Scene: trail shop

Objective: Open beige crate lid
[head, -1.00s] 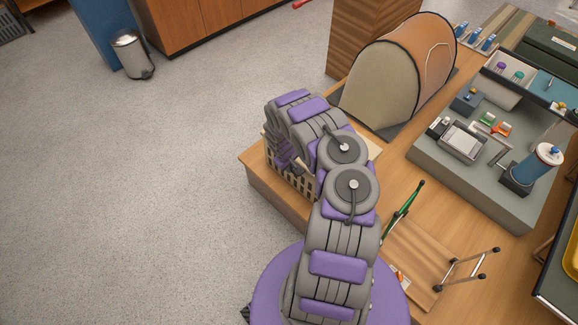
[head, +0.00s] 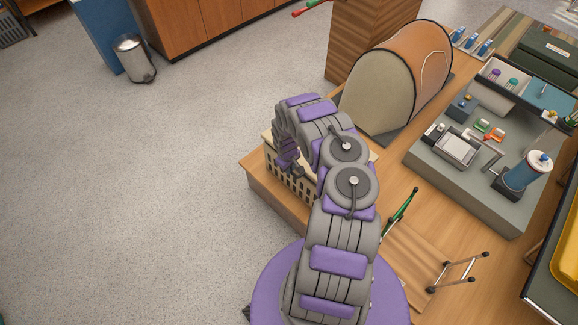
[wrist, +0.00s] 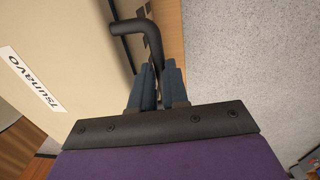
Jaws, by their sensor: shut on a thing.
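The beige crate (head: 290,184) with slotted sides stands on the wooden platform, partly hidden behind my arm. Its lid (wrist: 70,32) fills the left of the wrist view, flat and beige with a white label. A dark bent handle (wrist: 136,27) sticks out at the lid's edge. My gripper (wrist: 160,78) is shut on the handle, its two blue-grey fingers on either side of it. In the head view, my gripper (head: 287,160) is at the crate's left side, mostly hidden by the arm. I cannot tell from these views whether the lid is raised.
An orange and beige tent (head: 398,80) stands just behind the crate. A grey display board (head: 470,185) with small gear lies to the right. The floor (head: 110,190) on the left is clear.

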